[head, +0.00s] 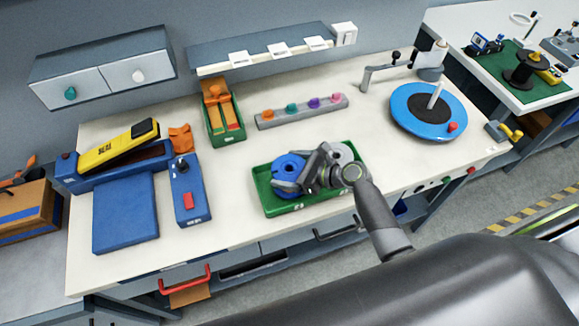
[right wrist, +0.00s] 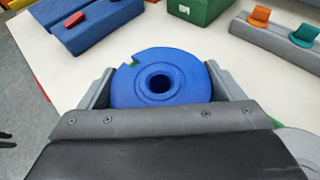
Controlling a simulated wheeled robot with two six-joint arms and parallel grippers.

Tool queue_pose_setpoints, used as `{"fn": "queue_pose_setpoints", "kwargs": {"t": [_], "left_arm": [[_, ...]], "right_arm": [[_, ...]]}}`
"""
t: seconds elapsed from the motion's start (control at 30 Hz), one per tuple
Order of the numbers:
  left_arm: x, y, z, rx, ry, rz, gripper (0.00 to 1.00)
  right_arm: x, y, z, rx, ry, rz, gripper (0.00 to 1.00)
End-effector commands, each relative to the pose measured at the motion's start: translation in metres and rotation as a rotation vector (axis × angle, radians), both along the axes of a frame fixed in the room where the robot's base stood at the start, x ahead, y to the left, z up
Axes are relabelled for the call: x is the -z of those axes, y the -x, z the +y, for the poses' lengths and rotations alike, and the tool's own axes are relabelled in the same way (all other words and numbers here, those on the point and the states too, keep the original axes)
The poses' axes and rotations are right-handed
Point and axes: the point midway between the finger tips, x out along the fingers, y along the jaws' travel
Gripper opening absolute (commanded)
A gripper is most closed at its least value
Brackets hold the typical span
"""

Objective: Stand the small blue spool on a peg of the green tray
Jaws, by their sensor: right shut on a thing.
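The blue spool (head: 288,166) is at the left half of the green tray (head: 262,206) in the head view. My right gripper (head: 297,175) is shut on it. In the right wrist view the blue spool (right wrist: 160,85) sits between the two grey fingers, its flange facing the camera and its dark centre hole showing. No peg shows in that hole. I cannot tell whether the spool touches the tray floor or hangs just above it. The tray's pegs are hidden by the spool and gripper. My left gripper is not in view.
A grey round part (head: 345,153) is at the tray's right half, close to my gripper. A grey strip with coloured knobs (head: 300,110) and a green bin (head: 222,125) lie behind. A blue turntable (head: 405,108) stands right.

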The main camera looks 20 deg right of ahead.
Motion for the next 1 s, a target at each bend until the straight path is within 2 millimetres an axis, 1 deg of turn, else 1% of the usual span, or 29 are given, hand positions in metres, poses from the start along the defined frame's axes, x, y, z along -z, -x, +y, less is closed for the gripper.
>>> {"fn": "queue_pose_setpoints", "kwargs": {"t": [0.17,0.73,0.77,0.83,1.0], "left_arm": [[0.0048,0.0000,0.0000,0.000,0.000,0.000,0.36],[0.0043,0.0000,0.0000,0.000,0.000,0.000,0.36],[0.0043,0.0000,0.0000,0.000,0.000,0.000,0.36],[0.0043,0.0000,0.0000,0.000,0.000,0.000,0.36],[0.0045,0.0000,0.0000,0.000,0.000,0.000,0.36]], "right_arm": [[0.0046,-0.0011,0.0006,0.001,-0.003,-0.004,0.42],[0.0066,0.0002,0.0002,-0.001,0.000,0.000,0.42],[0.0068,0.0002,0.0002,-0.001,-0.001,0.001,0.90],[0.0069,0.0003,0.0002,-0.001,-0.001,0.001,0.99],[0.0088,0.0011,-0.0003,0.000,0.001,0.004,1.00]]}}
